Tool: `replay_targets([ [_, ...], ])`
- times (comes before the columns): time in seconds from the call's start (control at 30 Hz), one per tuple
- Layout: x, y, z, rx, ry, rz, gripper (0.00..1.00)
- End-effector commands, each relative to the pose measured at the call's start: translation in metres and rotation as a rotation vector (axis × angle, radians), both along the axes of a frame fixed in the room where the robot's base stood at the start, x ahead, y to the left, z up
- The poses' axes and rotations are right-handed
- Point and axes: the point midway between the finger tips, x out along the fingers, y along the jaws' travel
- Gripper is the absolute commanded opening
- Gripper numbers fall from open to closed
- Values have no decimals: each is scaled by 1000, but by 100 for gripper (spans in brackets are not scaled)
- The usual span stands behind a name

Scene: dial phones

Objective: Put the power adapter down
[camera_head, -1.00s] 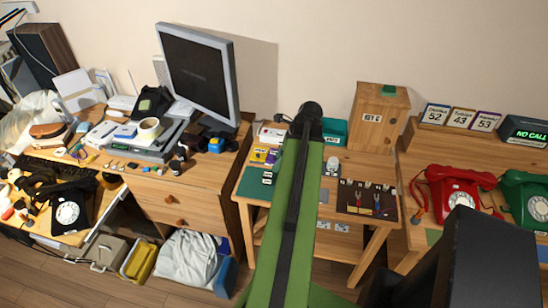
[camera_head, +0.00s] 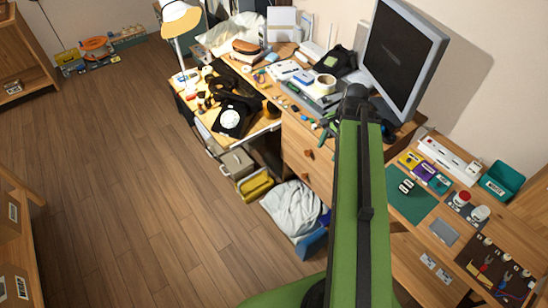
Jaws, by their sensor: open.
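My green arm stretches up the middle of the view toward the right part of the cluttered desk (camera_head: 299,150). My gripper (camera_head: 326,132) shows only in part, as small dark green pieces left of the arm, over the desk's front edge. It is open. I cannot make out the power adapter. The arm covers part of the desktop near the monitor (camera_head: 402,55), and the adapter may be hidden there or too small to tell.
A workbench at right has a green mat (camera_head: 410,207), a teal bin (camera_head: 503,178) and tools. A yellow bin (camera_head: 255,186) stands below the desk.

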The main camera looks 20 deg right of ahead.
Motion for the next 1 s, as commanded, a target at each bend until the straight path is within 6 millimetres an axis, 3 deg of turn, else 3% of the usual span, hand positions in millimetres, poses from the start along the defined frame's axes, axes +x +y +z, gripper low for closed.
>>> replay_targets([
  [0.03,15,47,-1,-32,-1,203,52],
  [0.1,28,103,-2,-75,-4,477,52],
  [0.2,36,169,-3,-125,-8,811,52],
  [0.33,36,224,-3,-164,-11,1093,52],
  [0.5,36,235,-3,-180,-11,1203,52],
  [0.97,36,234,-3,-179,-12,1199,52],
  [1.0,36,234,-3,-179,-12,1199,48],
])
